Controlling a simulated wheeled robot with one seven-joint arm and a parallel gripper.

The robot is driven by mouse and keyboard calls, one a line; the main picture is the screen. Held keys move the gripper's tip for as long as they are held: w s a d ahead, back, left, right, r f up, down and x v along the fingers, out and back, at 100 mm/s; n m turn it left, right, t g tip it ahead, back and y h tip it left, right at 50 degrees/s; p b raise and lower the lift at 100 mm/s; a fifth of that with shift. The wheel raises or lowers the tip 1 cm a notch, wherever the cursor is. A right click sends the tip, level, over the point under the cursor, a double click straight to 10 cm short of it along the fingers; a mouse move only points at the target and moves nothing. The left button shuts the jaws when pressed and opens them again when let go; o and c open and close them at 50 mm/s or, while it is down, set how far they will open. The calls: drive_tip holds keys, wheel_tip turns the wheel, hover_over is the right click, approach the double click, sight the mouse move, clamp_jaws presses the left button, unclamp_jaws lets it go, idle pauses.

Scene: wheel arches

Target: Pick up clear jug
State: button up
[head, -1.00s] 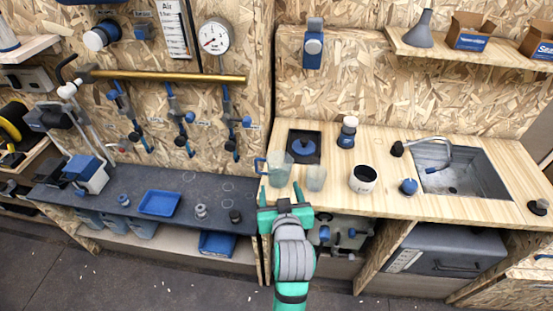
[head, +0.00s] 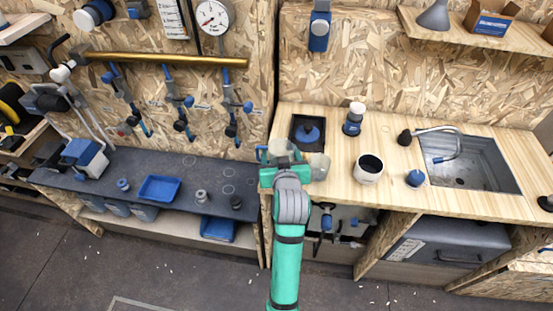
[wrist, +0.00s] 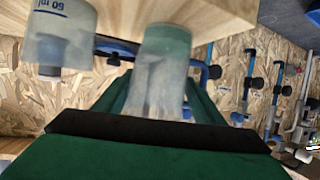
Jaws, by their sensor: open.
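The clear jug (head: 279,148) stands near the left front of the wooden counter, partly hidden behind my gripper. My gripper (head: 283,163) is open at the counter's front edge, its fingers reaching toward the jug. In the wrist view, a clear, green-tinted vessel (wrist: 160,65), seemingly the jug, shows between the two spread fingers. I cannot tell whether either finger touches it.
A clear beaker (head: 319,166) stands close to the right of my gripper; it also shows in the wrist view (wrist: 62,30) with a 60 ml mark.

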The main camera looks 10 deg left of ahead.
sight(280, 149)
drive_tip(key=x, duration=0.4)
drive_tip(key=shift+d+f, duration=0.1)
drive_tip(key=shift+c, duration=0.5)
drive_tip(key=c, duration=0.8)
drive_tip(key=shift+r, duration=0.2)
